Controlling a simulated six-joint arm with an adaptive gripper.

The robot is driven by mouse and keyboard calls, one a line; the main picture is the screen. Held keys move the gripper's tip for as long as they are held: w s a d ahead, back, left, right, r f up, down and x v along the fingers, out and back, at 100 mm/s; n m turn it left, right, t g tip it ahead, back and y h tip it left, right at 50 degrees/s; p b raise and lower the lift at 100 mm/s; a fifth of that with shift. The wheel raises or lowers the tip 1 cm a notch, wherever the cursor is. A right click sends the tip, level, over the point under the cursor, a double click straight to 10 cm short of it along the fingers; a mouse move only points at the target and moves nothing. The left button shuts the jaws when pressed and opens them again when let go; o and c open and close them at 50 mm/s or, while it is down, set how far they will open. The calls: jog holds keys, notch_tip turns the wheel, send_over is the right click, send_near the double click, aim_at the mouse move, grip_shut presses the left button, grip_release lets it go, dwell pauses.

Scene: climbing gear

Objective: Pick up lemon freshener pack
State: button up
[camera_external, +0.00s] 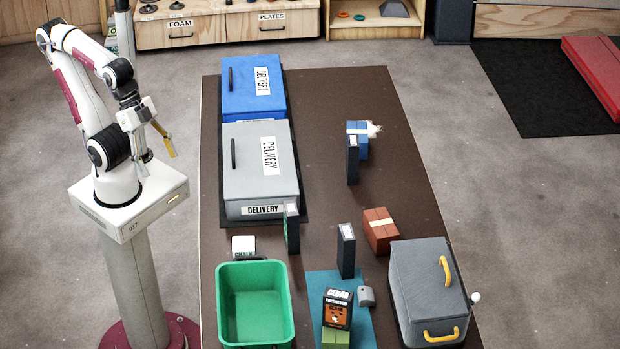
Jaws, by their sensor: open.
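No pack in view has a readable lemon label. One dark upright pack (338,310) at the front reads CEDAR FRESHENER. Other slim dark upright packs stand on the table: one at the centre (346,252), one farther back (352,160) and a greenish one (292,230) by the grey box. Their printed faces are turned away or too small to read, so I cannot tell which is lemon. My gripper (163,141) is open and empty, in the air left of the table and far from all these packs.
Blue (240,88) and grey (245,160) delivery boxes stand at the back left of the brown table (330,100). A green bin (222,310), brown block (380,230), blue block (361,149), teal mat (316,283) and grey case with yellow handles (425,285) occupy the rest.

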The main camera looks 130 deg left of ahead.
jog(key=w+a+r+n+t+y, duration=0.1)
jog(key=w+a+n+t+y, duration=0.15)
jog(key=w+a, duration=1.1)
jog(key=n+y, duration=0.4)
jog(key=y, duration=0.1)
send_over(347, 140)
jog(key=d, duration=1.6)
notch_tip(347, 140, down, 7)
jog(key=s+a+f, duration=0.1)
jog(key=a+f, duration=0.1)
jog(key=a, duration=0.2)
jog(key=s+a+f+n+t, duration=0.1)
jog(key=a+f, duration=0.2)
jog(key=a, duration=0.1)
jog(key=s+a+f+t+y, duration=0.1)
jog(key=s+a+f, duration=0.1)
jog(key=a, duration=0.3)
jog(key=shift+f, duration=0.7)
jog(key=shift+w, duration=0.1)
jog(key=shift+x, duration=1.25)
